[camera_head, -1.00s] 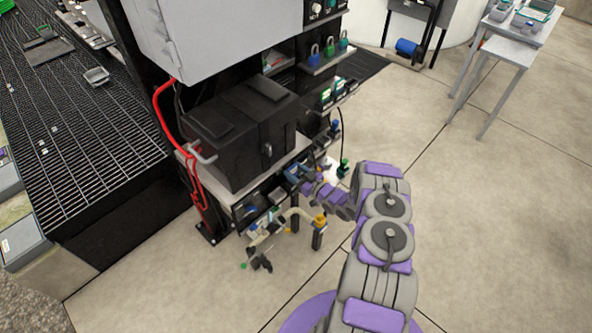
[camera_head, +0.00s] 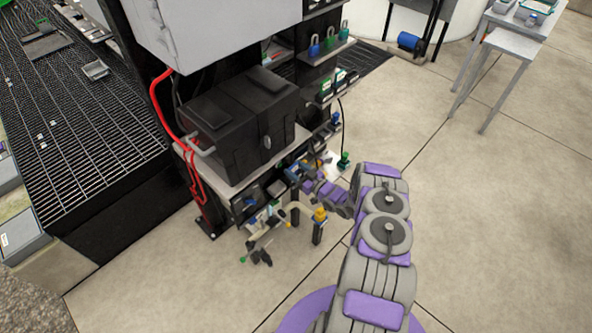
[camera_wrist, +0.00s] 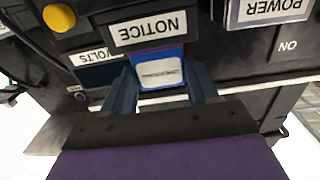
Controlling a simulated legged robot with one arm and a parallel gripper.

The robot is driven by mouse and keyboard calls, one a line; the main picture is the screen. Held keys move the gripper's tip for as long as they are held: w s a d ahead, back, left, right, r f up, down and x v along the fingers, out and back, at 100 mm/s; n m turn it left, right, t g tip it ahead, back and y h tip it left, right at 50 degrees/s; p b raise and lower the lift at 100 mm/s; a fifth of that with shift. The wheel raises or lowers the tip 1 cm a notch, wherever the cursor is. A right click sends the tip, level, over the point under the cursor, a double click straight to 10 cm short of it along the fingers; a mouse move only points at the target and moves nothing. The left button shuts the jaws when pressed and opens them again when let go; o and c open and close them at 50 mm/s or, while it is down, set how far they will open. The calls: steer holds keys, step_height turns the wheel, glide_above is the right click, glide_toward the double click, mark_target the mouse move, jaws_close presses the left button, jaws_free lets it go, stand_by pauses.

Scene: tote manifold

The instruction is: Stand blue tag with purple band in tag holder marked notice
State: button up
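A blue tag (camera_wrist: 160,72) with a white label stands between my gripper's fingers, right under a sign reading NOTICE (camera_wrist: 150,28). In the head view my gripper (camera_head: 297,177) is small, at the lower shelf of the black rack.
A POWER sign (camera_wrist: 268,8) is right of NOTICE, and a VOLTS sign (camera_wrist: 95,56) is left. A yellow knob (camera_wrist: 59,17) is at the upper left. In the head view, a black box (camera_head: 240,130) stands above the lower shelf.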

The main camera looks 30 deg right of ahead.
steer(key=o, duration=0.4)
steer(key=shift+o, duration=0.2)
steer(key=p+v, duration=0.3)
steer(key=v, duration=1.4)
steer(key=shift+s, duration=0.2)
steer(key=shift+d, duration=0.1)
